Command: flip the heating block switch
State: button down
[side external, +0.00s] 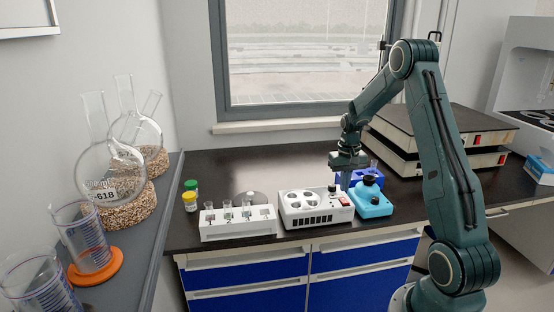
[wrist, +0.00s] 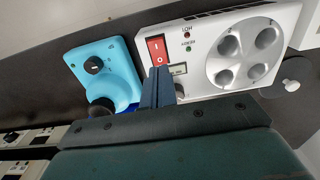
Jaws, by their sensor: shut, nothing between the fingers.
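The heating block (side external: 316,220) is a white box with round wells, standing on the dark bench. It also shows in the wrist view (wrist: 205,88). Its red rocker switch (wrist: 157,50) is marked I and O; it shows small in the side external view (side external: 344,202). My gripper (side external: 345,186) is shut and empty, pointing down over the switch end of the block. In the wrist view the closed fingertips (wrist: 158,73) overlap the lower, O-marked end of the switch. I cannot tell whether they touch it. The fingers hide part of the panel below the switch.
A light-blue device with a dark knob (side external: 374,204) stands close to the right of the block. A white rack with numbered vials (side external: 238,228) is to the left. The bench behind the rack is mostly clear.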

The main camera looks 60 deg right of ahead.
aim_at(341, 199)
jog(key=shift+r, duration=2)
jog(key=shift+a+r, duration=0.1)
jog(key=s+a+r+n+t+h, duration=0.1)
jog(key=a+r+n, duration=0.1)
jog(key=a+r, duration=0.65)
jog(key=s+a+r+n+t, duration=0.1)
jog(key=a+r+n+t, duration=0.1)
jog(key=a+r, duration=0.65)
jog(key=s+a+n+t+y, duration=0.1)
jog(key=s+a+n, duration=0.4)
jog(key=s+a, duration=0.8)
jog(key=shift+s+a+f+t, duration=0.2)
jog(key=shift+a+t, duration=0.6)
jog(key=shift+a, duration=1)
